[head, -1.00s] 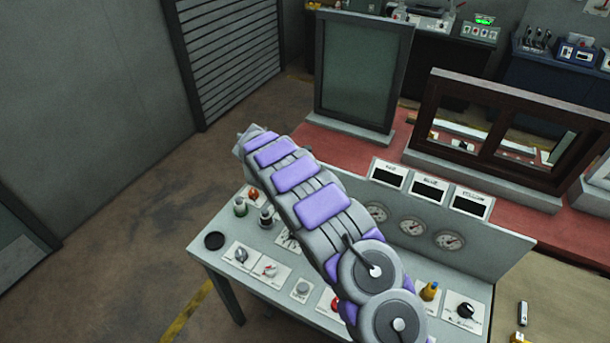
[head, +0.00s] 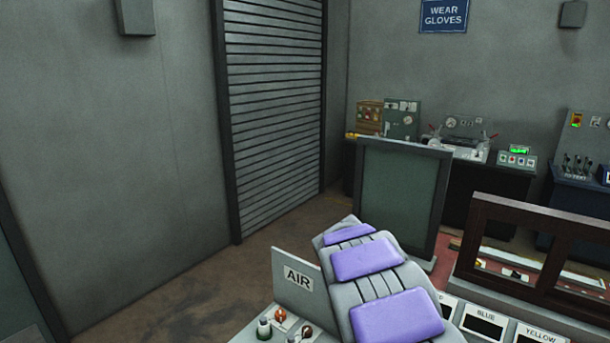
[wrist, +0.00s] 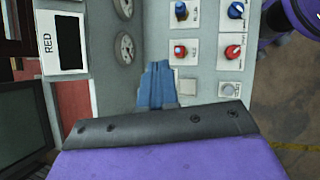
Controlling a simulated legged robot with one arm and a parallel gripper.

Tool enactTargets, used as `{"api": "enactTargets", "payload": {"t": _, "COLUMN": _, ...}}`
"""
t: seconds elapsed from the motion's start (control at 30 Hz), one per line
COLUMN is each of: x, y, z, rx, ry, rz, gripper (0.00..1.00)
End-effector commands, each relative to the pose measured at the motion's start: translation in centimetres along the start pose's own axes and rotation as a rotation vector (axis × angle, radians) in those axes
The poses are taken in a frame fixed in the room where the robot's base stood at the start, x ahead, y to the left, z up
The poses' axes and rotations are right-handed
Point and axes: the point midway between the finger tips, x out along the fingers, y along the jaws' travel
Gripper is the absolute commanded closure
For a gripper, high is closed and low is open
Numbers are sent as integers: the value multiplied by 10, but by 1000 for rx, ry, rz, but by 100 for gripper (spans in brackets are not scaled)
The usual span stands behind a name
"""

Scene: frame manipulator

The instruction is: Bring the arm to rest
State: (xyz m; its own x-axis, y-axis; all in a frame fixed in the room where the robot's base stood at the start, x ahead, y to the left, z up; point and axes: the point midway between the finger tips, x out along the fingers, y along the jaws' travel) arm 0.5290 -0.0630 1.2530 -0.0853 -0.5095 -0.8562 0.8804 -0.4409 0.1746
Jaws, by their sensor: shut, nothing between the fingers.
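My gripper (wrist: 157,70) shows in the wrist view as a narrow blue-grey jaw beyond a dark bracket. Its fingers are together with nothing between them. It is in front of a grey control panel (wrist: 205,120); I cannot tell the exact gap. In the head view my grey and purple arm (head: 375,275) rises from the bottom edge, leaning up and left over the console. The gripper itself does not show there.
An AIR plate (head: 297,282), a dark-framed screen (head: 400,205) and a brown frame (head: 540,250) stand near my arm. Floor at left is clear.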

Motion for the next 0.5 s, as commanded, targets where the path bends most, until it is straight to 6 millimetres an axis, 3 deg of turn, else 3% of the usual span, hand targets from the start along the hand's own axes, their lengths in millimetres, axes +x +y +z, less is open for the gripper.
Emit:
{"api": "enactTargets", "payload": {"t": 0.2, "x": 4, "y": -59, "z": 42, "rx": 240, "ry": 54, "rz": -82, "gripper": 100}}
{"api": "enactTargets", "payload": {"t": 0.5, "x": 15, "y": -153, "z": 77, "rx": 541, "ry": 132, "rz": -216, "gripper": 100}}
